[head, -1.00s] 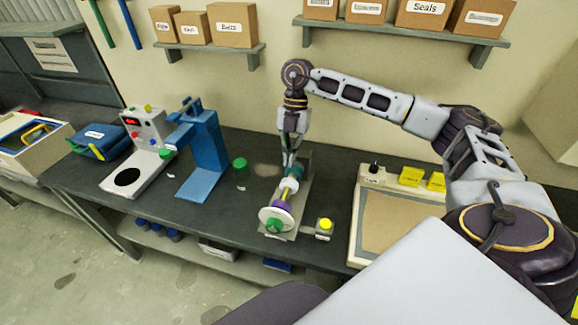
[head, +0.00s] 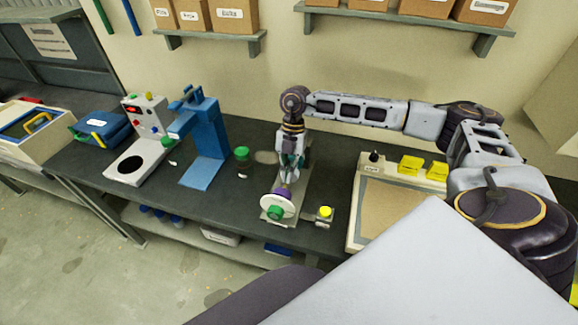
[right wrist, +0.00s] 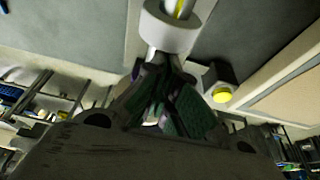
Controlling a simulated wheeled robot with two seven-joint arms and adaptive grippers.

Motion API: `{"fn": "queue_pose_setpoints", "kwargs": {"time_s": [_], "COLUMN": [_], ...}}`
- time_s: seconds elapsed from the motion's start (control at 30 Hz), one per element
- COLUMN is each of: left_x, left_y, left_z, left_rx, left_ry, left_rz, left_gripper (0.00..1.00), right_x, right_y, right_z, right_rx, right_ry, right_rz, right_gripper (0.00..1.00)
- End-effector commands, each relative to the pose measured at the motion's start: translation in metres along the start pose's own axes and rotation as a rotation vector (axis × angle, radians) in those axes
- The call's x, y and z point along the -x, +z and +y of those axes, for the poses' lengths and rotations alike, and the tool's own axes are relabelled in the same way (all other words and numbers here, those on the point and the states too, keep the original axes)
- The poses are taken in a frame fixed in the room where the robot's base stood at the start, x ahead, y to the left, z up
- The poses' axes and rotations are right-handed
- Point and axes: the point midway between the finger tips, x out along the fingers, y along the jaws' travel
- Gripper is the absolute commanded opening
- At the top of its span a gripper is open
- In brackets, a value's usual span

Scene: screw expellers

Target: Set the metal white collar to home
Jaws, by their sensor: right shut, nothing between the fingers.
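The screw expeller (head: 279,206) stands on the dark bench, with a white disc and a green knob at its near end and a purple ring (head: 282,194) behind them. My right gripper (head: 288,178) is over the expeller's shaft, fingers pointing down. In the right wrist view a white ring (right wrist: 170,33), seemingly the white collar, sits around a pale shaft with a yellow strip. My right gripper's fingertips (right wrist: 163,62) are shut and empty, right at the ring's lower edge; I cannot tell whether they touch. In the head view my gripper hides the collar. My left gripper is not in view.
A yellow-button box (head: 324,213) stands just right of the expeller. A beige tray panel (head: 385,213) lies farther right. A green-topped jar (head: 242,160), a blue stand (head: 203,150) and a white device (head: 137,160) are on the left. Shelves with boxes hang above.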

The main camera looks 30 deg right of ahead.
Motion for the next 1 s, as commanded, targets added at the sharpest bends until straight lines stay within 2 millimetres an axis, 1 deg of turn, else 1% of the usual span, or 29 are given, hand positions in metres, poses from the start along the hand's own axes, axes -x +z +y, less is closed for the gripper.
{"fn": "queue_pose_setpoints", "kwargs": {"time_s": [0.33,0.43,0.8,1.0], "left_x": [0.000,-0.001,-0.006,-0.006], "left_y": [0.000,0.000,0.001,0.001], "left_z": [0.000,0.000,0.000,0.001], "left_rx": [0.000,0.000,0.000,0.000], "left_ry": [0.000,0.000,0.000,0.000], "left_rz": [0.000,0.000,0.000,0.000], "left_gripper": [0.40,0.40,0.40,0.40], "right_x": [-0.001,0.000,0.012,0.014], "right_y": [0.000,0.004,0.036,0.042], "right_z": [0.000,0.000,0.001,0.000], "right_rx": [0.000,-0.001,-0.001,-0.002], "right_ry": [0.000,0.000,0.000,0.000], "right_rz": [0.000,-0.001,-0.001,-0.003], "right_gripper": [0.00,0.00,0.00,0.00]}}
